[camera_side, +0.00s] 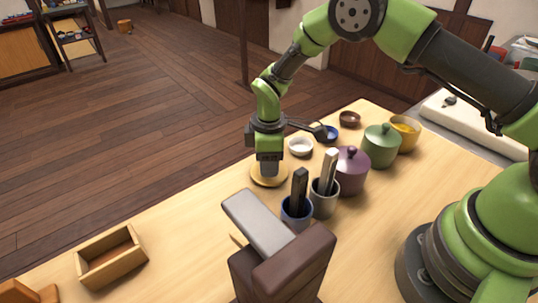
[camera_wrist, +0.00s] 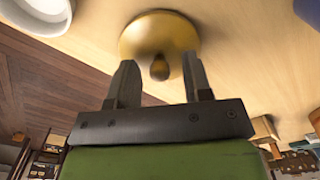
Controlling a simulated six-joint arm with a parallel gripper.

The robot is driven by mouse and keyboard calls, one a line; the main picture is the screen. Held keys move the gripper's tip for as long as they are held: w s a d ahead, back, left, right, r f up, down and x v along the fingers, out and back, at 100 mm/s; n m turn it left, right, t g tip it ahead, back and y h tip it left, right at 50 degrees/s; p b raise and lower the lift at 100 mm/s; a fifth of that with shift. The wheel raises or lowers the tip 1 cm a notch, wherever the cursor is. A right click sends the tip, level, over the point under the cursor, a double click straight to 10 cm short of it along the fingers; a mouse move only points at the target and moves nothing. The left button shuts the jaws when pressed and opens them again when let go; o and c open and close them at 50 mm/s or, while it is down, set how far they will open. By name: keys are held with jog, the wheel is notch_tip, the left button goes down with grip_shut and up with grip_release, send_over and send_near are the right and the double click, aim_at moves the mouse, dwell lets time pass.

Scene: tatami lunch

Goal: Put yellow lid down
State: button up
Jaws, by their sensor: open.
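The yellow lid (camera_side: 268,176) lies on the light wooden table directly below my gripper (camera_side: 268,168). In the wrist view the lid (camera_wrist: 158,32) shows its round top with the knob (camera_wrist: 160,68) towards my fingers. My gripper (camera_wrist: 161,78) is open, with one finger on each side of the knob and a gap on both sides. A yellow pot (camera_side: 405,131) without a lid stands at the back right of the table. In the side view my gripper hides the knob.
A purple lidded pot (camera_side: 350,172) and green lidded pot (camera_side: 381,146) stand right of my gripper. A white bowl (camera_side: 300,147) is close behind it. Cups (camera_side: 297,212) with dark and grey handles stand in front. An empty wooden box (camera_side: 111,260) is at front left; table between is clear.

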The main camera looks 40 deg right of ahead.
notch_tip(320, 180, up, 13)
notch_tip(320, 180, up, 7)
jog(key=m+t, duration=0.1)
jog(key=m, duration=0.2)
send_over(283, 176)
jog(key=s+d+r+m+t+y, duration=0.1)
jog(key=s+r+m+t, duration=0.2)
jog(key=s, duration=0.7)
jog(key=s+d+r+m+t+y, duration=0.1)
jog(key=s+d+r+m+t, duration=0.1)
jog(key=s+r+m, duration=0.4)
jog(key=s+m+t, duration=0.1)
jog(key=s+m, duration=0.1)
jog(key=s, duration=0.2)
jog(key=shift+s, duration=0.25)
